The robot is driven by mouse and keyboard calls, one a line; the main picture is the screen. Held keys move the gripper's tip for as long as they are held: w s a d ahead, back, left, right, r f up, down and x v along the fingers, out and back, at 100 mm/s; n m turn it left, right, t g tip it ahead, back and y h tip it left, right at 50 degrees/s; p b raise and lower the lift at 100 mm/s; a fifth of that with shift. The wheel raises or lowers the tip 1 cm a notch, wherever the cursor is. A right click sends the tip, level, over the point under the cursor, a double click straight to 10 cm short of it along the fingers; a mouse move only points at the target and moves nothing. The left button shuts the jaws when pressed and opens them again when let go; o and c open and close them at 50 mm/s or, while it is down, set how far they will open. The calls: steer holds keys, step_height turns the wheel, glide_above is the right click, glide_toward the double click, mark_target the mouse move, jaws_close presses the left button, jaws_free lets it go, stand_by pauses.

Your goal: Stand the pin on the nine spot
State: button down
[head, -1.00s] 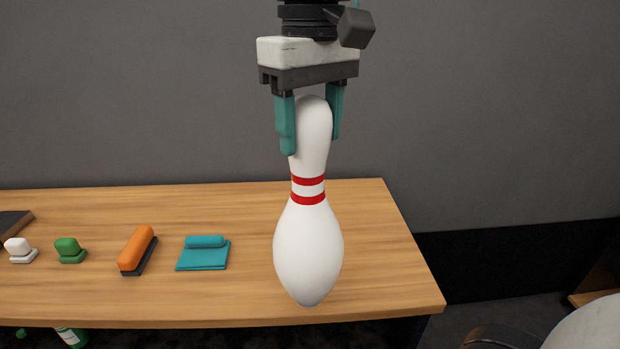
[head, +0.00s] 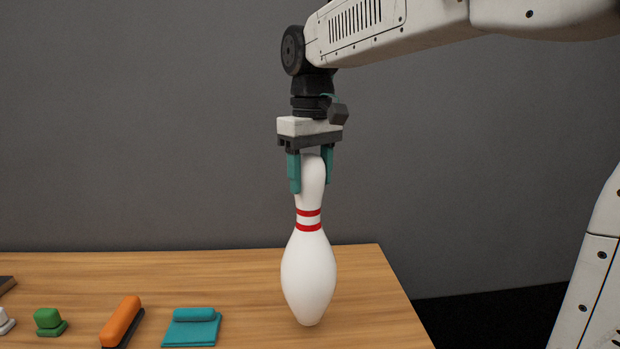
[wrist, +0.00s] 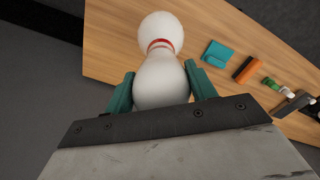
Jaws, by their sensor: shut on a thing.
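The white pin (head: 308,275) with two red neck bands hangs upright in my gripper (head: 311,173). The teal fingers are shut on the top of the pin, one on each side of its head. The pin's base overlaps the wooden table top in the head view; I cannot tell whether it touches. In the wrist view the pin (wrist: 161,75) runs away from between the fingers (wrist: 160,92) toward the table. No nine spot shows in either view.
The wooden table (head: 240,275) holds a teal folded cloth (head: 192,328), an orange-handled brush (head: 121,322), a green piece (head: 48,321) and a white piece (head: 5,321) to the left. The table's right edge is close to the pin. A grey wall stands behind.

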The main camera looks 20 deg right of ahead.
mark_target(311, 192)
steer(key=shift+f, duration=1.75)
steer(key=shift+c, duration=2.4)
jaws_free()
steer(key=shift+f, duration=0.1)
